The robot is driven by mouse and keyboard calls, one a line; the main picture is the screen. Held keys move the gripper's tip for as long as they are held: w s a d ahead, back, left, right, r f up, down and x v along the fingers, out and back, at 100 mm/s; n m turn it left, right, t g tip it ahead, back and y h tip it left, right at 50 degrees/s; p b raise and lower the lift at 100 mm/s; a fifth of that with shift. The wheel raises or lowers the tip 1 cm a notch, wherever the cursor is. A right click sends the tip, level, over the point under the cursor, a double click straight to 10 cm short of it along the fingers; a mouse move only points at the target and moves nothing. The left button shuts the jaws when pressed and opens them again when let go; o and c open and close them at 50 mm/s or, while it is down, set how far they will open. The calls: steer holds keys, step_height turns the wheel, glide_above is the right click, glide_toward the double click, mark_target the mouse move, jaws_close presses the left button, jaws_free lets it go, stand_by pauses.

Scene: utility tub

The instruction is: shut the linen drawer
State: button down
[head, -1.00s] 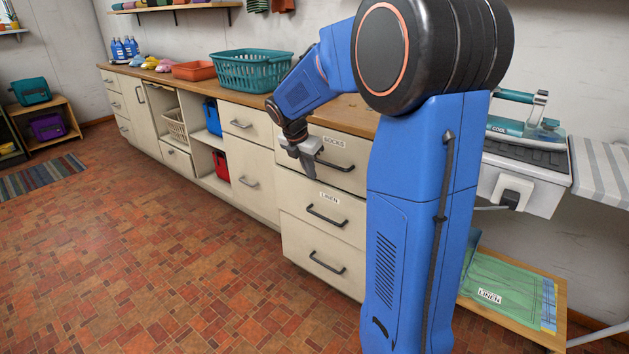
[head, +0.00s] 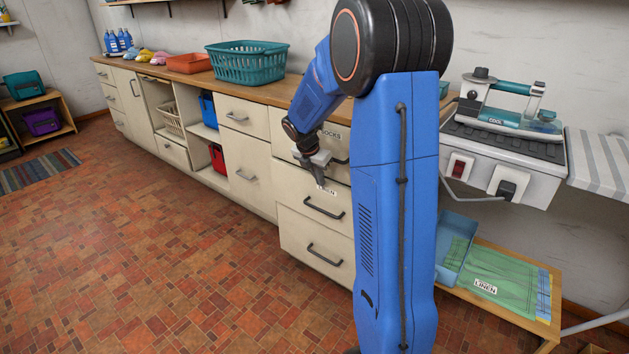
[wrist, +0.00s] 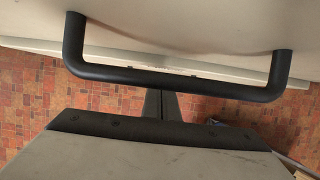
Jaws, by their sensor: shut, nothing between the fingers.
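The linen drawer (head: 292,187) is the pale middle drawer at the right end of the cabinet, with a dark bar handle (head: 323,208). Its front seems to stand out slightly, but how far is hard to tell. My gripper (head: 321,181) is shut and empty, pointing down in front of the drawer's upper part and partly covering its label. In the wrist view, my gripper (wrist: 161,105) shows just beyond a dark bar handle (wrist: 175,82); contact cannot be told. My arm hides the drawer's right edge.
The socks drawer (head: 290,125) is above, and another drawer (head: 300,238) is below. A low shelf (head: 505,318) with green linen is at right, under an iron (head: 510,115). The tiled floor (head: 170,270) in front of the cabinet is clear.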

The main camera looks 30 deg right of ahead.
steer(key=shift+w+d, duration=0.1)
steer(key=shift+d, duration=0.25)
